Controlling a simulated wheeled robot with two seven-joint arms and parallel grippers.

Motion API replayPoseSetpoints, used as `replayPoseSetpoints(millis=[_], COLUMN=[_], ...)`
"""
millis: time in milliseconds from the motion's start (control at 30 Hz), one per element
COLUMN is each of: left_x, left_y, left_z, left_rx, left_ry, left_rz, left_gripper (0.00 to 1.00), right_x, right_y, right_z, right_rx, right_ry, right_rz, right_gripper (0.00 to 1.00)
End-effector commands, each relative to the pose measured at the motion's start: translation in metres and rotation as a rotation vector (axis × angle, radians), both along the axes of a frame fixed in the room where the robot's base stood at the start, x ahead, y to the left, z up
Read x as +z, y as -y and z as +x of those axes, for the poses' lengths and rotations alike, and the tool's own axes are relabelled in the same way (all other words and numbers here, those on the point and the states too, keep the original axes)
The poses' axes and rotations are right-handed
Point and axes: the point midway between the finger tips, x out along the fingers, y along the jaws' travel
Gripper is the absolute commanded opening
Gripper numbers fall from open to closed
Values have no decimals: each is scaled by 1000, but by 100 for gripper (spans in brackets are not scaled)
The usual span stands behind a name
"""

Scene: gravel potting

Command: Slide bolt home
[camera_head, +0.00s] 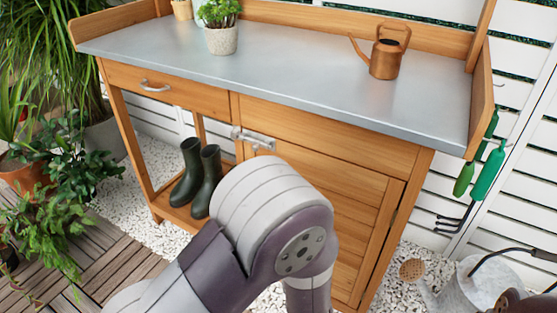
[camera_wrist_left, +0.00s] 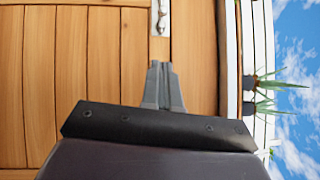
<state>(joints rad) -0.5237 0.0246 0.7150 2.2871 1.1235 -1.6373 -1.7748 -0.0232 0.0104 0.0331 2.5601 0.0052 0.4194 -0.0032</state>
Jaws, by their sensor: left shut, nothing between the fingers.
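The silver bolt (camera_head: 254,139) is mounted at the upper left of the cabinet door (camera_head: 345,215), beside the frame post. In the left wrist view, part of the bolt (camera_wrist_left: 160,17) shows at the top edge, against the wood. My left gripper (camera_wrist_left: 162,66) is shut and empty, with its fingertips pointing toward the bolt and a visible gap between them in the picture. In the head view my left arm covers the lower door, and the gripper itself is hidden. I cannot tell how far the bolt is slid. My right gripper is not in view.
The potting bench's grey top (camera_head: 290,75) holds a copper watering can (camera_head: 386,55) and a potted plant (camera_head: 221,35). Dark boots (camera_head: 196,175) stand on the low shelf at left. Green-handled tools (camera_head: 487,170) hang at right, above a metal watering can (camera_head: 465,285).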

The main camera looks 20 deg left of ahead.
Motion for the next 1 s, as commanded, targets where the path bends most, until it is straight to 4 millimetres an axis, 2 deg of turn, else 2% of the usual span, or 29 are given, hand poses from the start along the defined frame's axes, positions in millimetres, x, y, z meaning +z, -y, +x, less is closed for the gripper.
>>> replayPoseSetpoints(millis=[300,433,567,900,1000], left_x=[-1,-2,-1,6,9], left_y=[0,-5,-18,-60,-77], left_z=[1,8,25,85,86], left_rx=[0,2,4,1,1], left_ry=[-11,-11,-7,-7,-8], left_rz=[8,5,5,7,6], left_gripper=[0,0,0,0,0], right_x=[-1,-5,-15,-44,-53], right_y=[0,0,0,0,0], right_z=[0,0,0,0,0], right_rx=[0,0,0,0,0], right_ry=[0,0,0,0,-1], right_rz=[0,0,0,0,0], right_gripper=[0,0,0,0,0])
